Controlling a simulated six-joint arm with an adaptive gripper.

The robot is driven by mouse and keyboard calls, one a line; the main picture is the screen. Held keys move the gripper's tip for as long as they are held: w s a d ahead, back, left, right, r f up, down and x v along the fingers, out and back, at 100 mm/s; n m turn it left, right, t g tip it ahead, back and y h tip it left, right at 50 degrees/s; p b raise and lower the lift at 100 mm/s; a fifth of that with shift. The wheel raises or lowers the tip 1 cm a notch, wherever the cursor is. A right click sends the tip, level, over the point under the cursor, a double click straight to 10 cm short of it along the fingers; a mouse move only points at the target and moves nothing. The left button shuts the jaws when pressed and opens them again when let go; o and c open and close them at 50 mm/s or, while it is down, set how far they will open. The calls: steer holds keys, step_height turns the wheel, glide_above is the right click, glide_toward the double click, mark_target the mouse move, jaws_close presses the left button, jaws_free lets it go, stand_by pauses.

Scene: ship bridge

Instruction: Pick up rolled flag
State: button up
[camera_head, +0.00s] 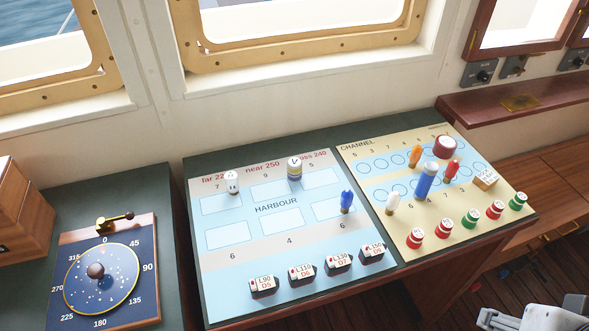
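A blue roll (426,182) with a pale upper end stands tilted on the yellow CHANNEL sheet (381,210), on the right of the chart desk. It looks most like the rolled flag, though I cannot be sure. An orange piece (415,156), a red piece (451,169) and a red round-topped piece (446,147) stand close around it. A grey and white part of my gripper (535,318) shows at the bottom right corner, cut off by the frame. It is well apart from the blue roll. Its fingertips are not clear, so its opening cannot be told.
Red and green numbered buoys (470,222) line the CHANNEL sheet's front edge. White (392,203) and blue (347,201) pieces stand nearby. Several ship blocks (301,273) line the HARBOUR sheet (222,267). A compass board (100,270) lies left. A wooden shelf (540,95) borders the right.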

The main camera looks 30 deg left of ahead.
steer(key=w+a+n+t+y, duration=0.15)
steer(key=w+a, duration=0.25)
steer(key=w, duration=0.5)
steer(key=w+a+n+t, duration=0.2)
steer(key=w+a, duration=0.2)
steer(key=w, duration=0.5)
steer(key=w+a+n+t+y, duration=0.15)
steer(key=w+a, duration=0.25)
steer(key=w, duration=0.4)
steer(key=n+g+y, duration=0.5)
steer(key=n+y, duration=0.3)
steer(key=y, duration=0.2)
glide_toward(294, 165)
steer(key=x, duration=0.3)
steer(key=shift+a+r, duration=0.15)
steer(key=shift+w+a+f+h, duration=0.15)
steer(key=shift+w+a+f, duration=0.1)
steer(key=shift+a, duration=0.25)
steer(key=shift+w+a+f+h, duration=0.15)
steer(key=shift+w+a+f, duration=0.1)
steer(key=shift+a, duration=0.3)
